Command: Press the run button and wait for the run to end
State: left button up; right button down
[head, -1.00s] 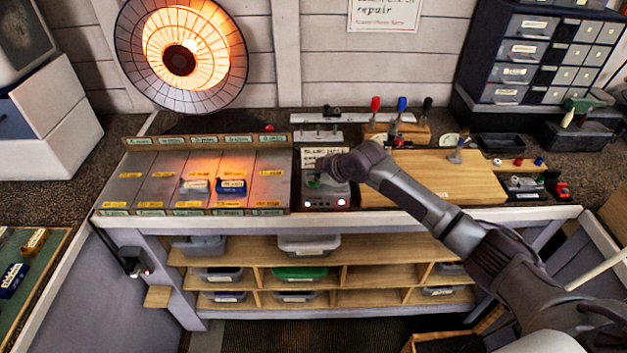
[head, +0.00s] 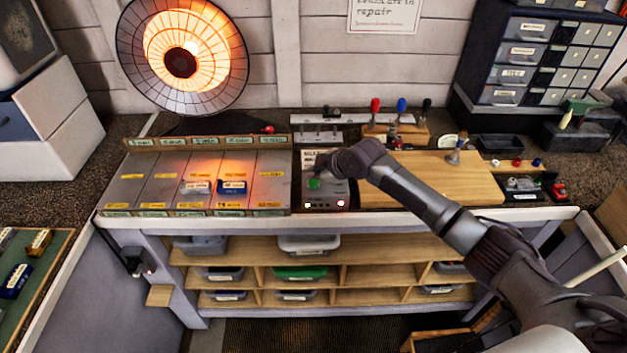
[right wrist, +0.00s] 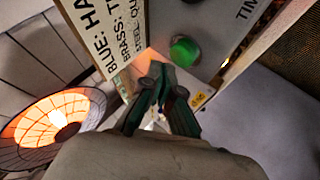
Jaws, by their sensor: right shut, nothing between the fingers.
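The green run button (head: 314,184) is on top of a grey control box (head: 338,190) at the middle of the bench. It also shows large and uncovered in the right wrist view (right wrist: 185,51). My right gripper (head: 322,163) is just behind and above the button in the head view, apart from it. In the right wrist view its fingertips (right wrist: 158,84) are together with nothing between them. A blue block (head: 232,187) and a grey block (head: 196,188) lie on the metal lane plate (head: 150,190) left of the box. My left gripper is out of view.
A glowing round heater (head: 182,62) stands behind the plate. A wooden board (head: 450,180) lies right of the box, with a tool rack (head: 400,130) behind it. Small drawers (head: 520,55) stand at the back right. Small lights (head: 341,203) show on the box front.

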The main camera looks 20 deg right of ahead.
aim_at(315, 183)
jog(key=shift+r, duration=0.1)
notch_tip(315, 183, up, 5)
jog(key=p, duration=0.4)
dwell(0.3)
